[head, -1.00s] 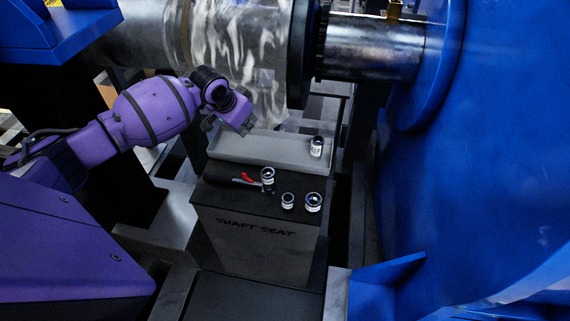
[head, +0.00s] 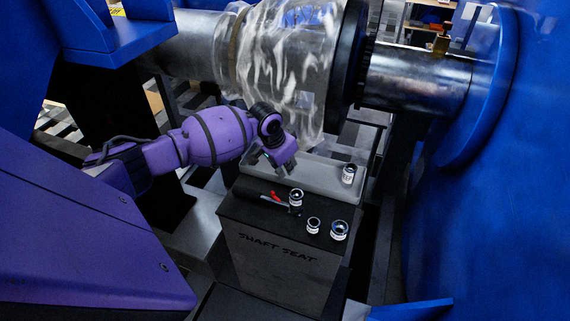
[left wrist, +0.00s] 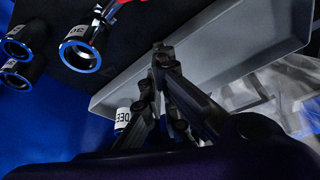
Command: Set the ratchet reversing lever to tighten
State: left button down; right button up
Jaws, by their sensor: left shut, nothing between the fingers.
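The ratchet (head: 270,199) lies on the dark top of the shaft seat block (head: 280,260), its handle pointing left. Its red reversing lever (head: 276,195) shows beside a socket (head: 296,198) that stands at the ratchet's head end. I cannot tell which way the lever is set. In the left wrist view, a bit of the red part (left wrist: 130,2) shows at the top edge, near the socket (left wrist: 84,46). My left gripper (head: 268,167) is above the tray's left end, behind the ratchet and apart from it. Its fingers (left wrist: 162,56) are shut and empty. My right gripper is out of view.
Two sockets (head: 313,225) (head: 339,230) stand at the block's front right. A deep socket (head: 348,173) stands in the grey tray (head: 325,180) behind. The clear cover (head: 290,60) and shaft are above; a blue housing (head: 500,200) bounds the right.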

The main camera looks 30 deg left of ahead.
pick_arm(q)
jog(key=x, duration=0.4)
jog(key=shift+f, duration=0.1)
jog(key=s, duration=0.1)
jog(key=s+a+p, duration=0.1)
jog(key=s, duration=0.1)
jog(key=shift+s, duration=0.15)
jog(key=shift+s+f, duration=0.15)
jog(key=shift+s, duration=0.05)
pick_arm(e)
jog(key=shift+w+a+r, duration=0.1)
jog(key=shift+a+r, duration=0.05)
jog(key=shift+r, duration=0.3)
pick_arm(q)
jog(key=shift+w, duration=0.1)
